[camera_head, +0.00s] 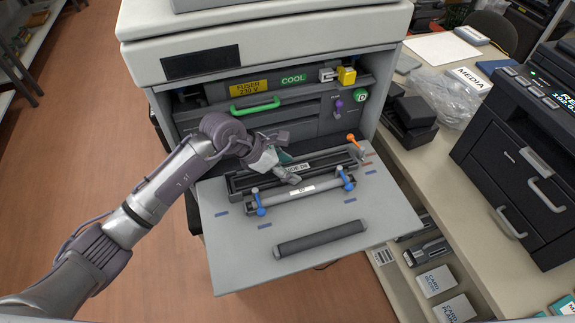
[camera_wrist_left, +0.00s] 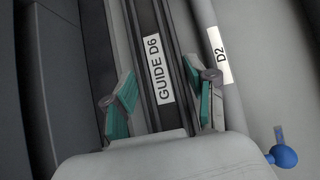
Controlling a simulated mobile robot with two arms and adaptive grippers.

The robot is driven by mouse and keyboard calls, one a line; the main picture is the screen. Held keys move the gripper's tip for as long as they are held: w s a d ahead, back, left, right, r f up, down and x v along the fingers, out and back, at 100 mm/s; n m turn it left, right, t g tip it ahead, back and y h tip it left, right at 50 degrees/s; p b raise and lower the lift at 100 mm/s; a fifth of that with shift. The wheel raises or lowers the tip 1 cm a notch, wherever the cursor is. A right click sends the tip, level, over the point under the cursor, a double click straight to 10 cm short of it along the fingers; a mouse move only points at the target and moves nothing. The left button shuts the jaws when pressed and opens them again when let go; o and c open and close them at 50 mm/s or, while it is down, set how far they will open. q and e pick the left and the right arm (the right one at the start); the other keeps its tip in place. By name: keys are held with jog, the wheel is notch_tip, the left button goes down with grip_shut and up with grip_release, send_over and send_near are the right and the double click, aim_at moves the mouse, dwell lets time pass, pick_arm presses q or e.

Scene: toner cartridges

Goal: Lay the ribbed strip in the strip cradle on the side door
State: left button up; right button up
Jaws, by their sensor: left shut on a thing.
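The ribbed strip (camera_wrist_left: 149,22) is a long black piece with a white label reading GUIDE D6; the label also shows in the head view (camera_head: 300,168). My left gripper (camera_wrist_left: 161,98) is shut on it, one teal-padded finger on each long side. In the head view, my left gripper (camera_head: 277,163) comes down on the strip from the left. The strip lies lengthwise along the long black cradle (camera_head: 240,188) on the lowered grey side door (camera_head: 385,218). I cannot tell whether it rests on the cradle or is just above it. My right gripper is not in view.
A grey roller labelled D2 (camera_head: 325,186) with blue levers (camera_head: 347,180) lies just in front of the cradle. An orange lever (camera_head: 352,140) stands at its right end. A dark bar (camera_head: 320,238) crosses the door's front. The printer body (camera_head: 290,120) rises behind.

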pick_arm(q)
jog(key=shift+f+b, duration=0.3)
jog(key=shift+f, duration=0.05)
jog(key=o, duration=1.3)
jog(key=shift+r, duration=0.1)
jog(key=shift+o, duration=0.2)
jog(key=shift+r+p, duration=0.4)
jog(key=shift+p, duration=0.1)
jog(key=shift+a+r+b, duration=0.15)
jog(key=shift+a+b, duration=0.15)
jog(key=b+v, duration=0.2)
jog(key=v, duration=0.7)
jog(key=shift+s+a+r+b, duration=0.1)
jog(key=shift+a+r+b, duration=0.15)
jog(key=shift+r+b, duration=0.1)
jog(key=shift+s+a+r, duration=0.15)
jog(key=shift+a+r, duration=0.2)
jog(key=shift+r, duration=0.2)
